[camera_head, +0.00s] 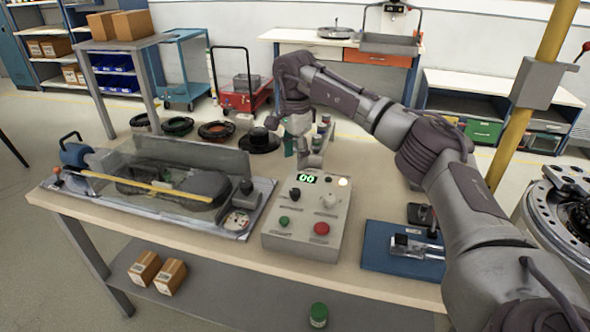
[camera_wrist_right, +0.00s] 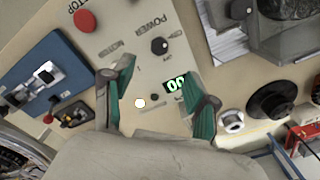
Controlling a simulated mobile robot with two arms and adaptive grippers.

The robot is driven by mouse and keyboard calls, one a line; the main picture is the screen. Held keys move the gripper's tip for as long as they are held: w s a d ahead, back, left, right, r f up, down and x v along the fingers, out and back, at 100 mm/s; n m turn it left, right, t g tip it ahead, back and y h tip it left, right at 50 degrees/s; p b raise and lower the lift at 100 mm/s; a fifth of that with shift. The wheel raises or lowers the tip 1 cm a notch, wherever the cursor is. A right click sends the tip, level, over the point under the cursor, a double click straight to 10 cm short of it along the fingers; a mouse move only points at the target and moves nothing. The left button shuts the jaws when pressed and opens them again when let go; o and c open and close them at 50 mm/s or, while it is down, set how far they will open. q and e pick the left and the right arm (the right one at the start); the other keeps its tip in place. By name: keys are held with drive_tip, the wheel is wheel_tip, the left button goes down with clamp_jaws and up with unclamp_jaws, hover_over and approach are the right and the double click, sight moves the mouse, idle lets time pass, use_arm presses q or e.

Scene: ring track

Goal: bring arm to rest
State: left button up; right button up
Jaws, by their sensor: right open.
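My right arm (camera_head: 440,165) reaches in from the right and bends down over the back of a grey control box (camera_head: 302,243). Its gripper (camera_head: 304,148) hangs above the far end of the box. In the right wrist view the gripper (camera_wrist_right: 160,103) has its two teal fingers apart with nothing between them but the box's panel below. The panel carries a green display reading 00 (camera_head: 307,179), a lit white lamp (camera_head: 343,182), a black power knob (camera_head: 295,193), a green button (camera_head: 283,221) and a red stop button (camera_head: 321,228). My left gripper is not in view.
A clear-covered tray unit (camera_head: 165,185) stands left of the box. Dark rings (camera_head: 216,131) and a black flanged part (camera_head: 259,140) lie behind. A blue plate with a clamp (camera_head: 385,262) lies right. A yellow post (camera_head: 530,90) rises beyond the table at right.

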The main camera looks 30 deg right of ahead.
drive_tip(key=shift+r, duration=0.35)
